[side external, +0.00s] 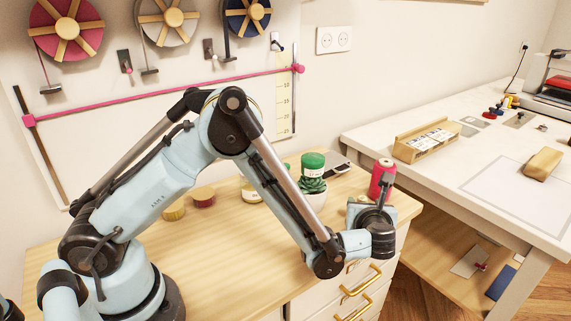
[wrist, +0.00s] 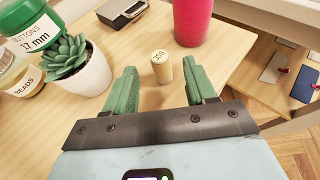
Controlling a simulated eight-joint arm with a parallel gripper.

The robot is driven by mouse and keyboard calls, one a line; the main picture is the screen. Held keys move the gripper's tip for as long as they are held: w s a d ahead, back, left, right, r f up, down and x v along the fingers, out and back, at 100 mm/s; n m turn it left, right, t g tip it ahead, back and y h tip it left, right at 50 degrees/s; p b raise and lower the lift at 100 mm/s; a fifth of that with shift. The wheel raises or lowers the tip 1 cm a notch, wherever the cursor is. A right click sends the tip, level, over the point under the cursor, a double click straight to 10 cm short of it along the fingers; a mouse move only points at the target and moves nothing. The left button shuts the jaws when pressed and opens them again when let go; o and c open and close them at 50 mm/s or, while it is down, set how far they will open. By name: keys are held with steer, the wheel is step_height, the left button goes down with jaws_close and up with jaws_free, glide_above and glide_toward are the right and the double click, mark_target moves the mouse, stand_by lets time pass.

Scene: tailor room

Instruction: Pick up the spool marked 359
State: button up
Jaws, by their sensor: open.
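The spool marked 359 (wrist: 161,70) is a small pale tan cylinder standing upright on the wooden tabletop in the wrist view, its number readable on the top. My gripper (wrist: 160,82) is open and empty, its two green fingers apart, one on each side of the line to the spool. The spool shows between the fingertips, touching neither; how far it is below or ahead of them I cannot tell. In the side external view my gripper (side external: 370,214) is at the right end of the wooden cabinet top, and I cannot make out the spool there.
A red can (wrist: 192,18) stands just behind the spool. A potted succulent (wrist: 77,60) and a green-lidded buttons jar (wrist: 30,25) are to the left. The table edge is close on the right. A white table (side external: 460,205) stands beyond it.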

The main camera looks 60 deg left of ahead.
mark_target(362, 200)
steer(key=shift+x, duration=2.7)
steer(key=shift+c, duration=0.5)
steer(key=c, duration=0.9)
